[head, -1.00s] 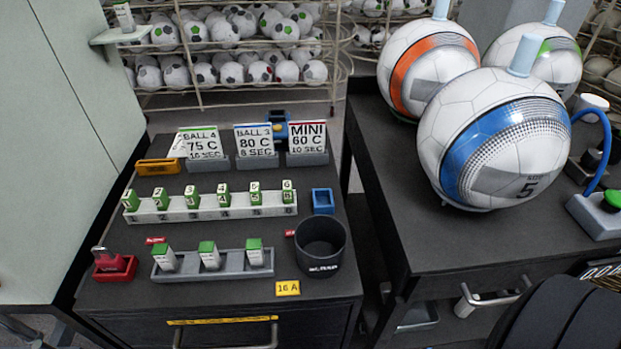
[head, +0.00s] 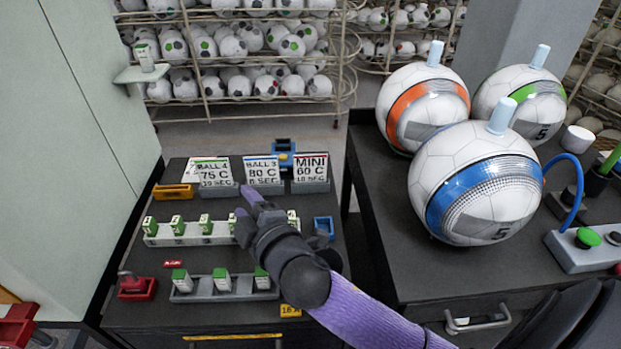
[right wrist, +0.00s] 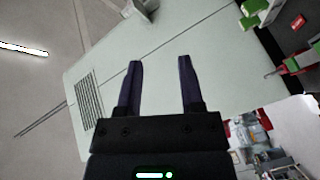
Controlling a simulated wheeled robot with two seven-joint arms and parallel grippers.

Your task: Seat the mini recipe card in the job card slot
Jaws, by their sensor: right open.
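The mini recipe card (head: 311,168), white with a red top edge and marked MINI 60 C, stands upright in a grey holder at the back right of the left black cabinet top. My right gripper (head: 245,203) is over the middle of that top, in front and to the left of the card and apart from it. Its two purple fingers (right wrist: 160,90) are open with nothing between them in the right wrist view. An orange slotted holder (head: 173,192) sits at the back left; I cannot tell whether it is the job card slot. My left gripper is not in view.
Two other cards, BALL 4 (head: 215,173) and BALL 3 (head: 262,170), stand left of the mini card. Racks of green-topped blocks (head: 190,240) lie in front, partly behind my right arm. Large balls (head: 485,185) stand on the right cabinet. A pale panel (head: 85,150) borders the left.

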